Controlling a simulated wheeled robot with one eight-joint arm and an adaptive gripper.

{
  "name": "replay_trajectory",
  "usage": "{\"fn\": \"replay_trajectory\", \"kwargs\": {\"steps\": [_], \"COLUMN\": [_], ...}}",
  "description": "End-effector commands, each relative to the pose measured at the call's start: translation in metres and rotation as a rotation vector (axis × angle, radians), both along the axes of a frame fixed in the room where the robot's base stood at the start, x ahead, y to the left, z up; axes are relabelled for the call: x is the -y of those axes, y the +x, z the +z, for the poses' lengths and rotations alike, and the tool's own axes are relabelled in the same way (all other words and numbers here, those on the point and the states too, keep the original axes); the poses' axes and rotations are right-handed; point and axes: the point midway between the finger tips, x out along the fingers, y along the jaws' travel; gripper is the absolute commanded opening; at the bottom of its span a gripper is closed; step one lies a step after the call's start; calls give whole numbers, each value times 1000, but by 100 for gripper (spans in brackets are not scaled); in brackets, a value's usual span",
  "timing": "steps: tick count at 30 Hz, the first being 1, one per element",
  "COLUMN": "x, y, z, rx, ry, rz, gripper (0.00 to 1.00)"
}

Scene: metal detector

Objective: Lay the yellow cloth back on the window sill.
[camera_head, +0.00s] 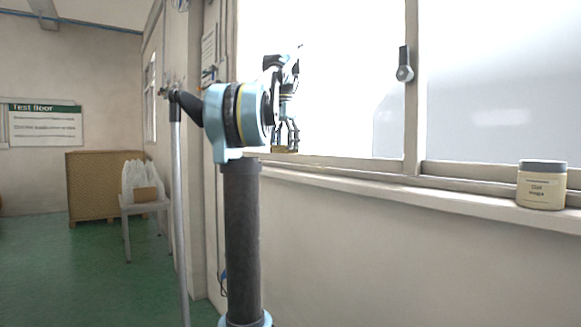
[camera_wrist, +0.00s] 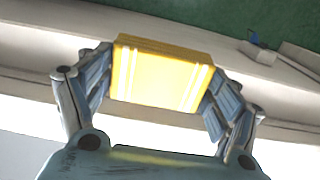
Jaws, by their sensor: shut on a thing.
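The yellow cloth (camera_wrist: 160,76) is a folded block with pale stripes, held between the two fingers of my gripper (camera_wrist: 158,88) in the wrist view. In the head view my gripper (camera_head: 286,140) points down by the window, with a small dark yellow bit of the cloth (camera_head: 285,149) at its tips. The window sill (camera_head: 400,190) runs along the wall below the window. In the wrist view the sill (camera_wrist: 40,50) passes behind the cloth. I cannot tell whether the cloth touches the sill.
A lidded jar (camera_head: 542,186) stands on the sill at the right. The sill between jar and gripper is clear. The window frame (camera_head: 411,90) rises behind the sill. A white stool (camera_head: 143,206) and a large brown box (camera_head: 95,185) stand at the left on green floor.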

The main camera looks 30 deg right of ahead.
Motion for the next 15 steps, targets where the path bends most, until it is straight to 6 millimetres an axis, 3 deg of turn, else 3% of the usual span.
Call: {"fn": "replay_trajectory", "kwargs": {"steps": [6,15], "x": [36,35], "y": [5,5], "z": [0,-30], "rx": [0,0], "ry": [0,0], "rz": [-3,1], "gripper": [60,60]}}
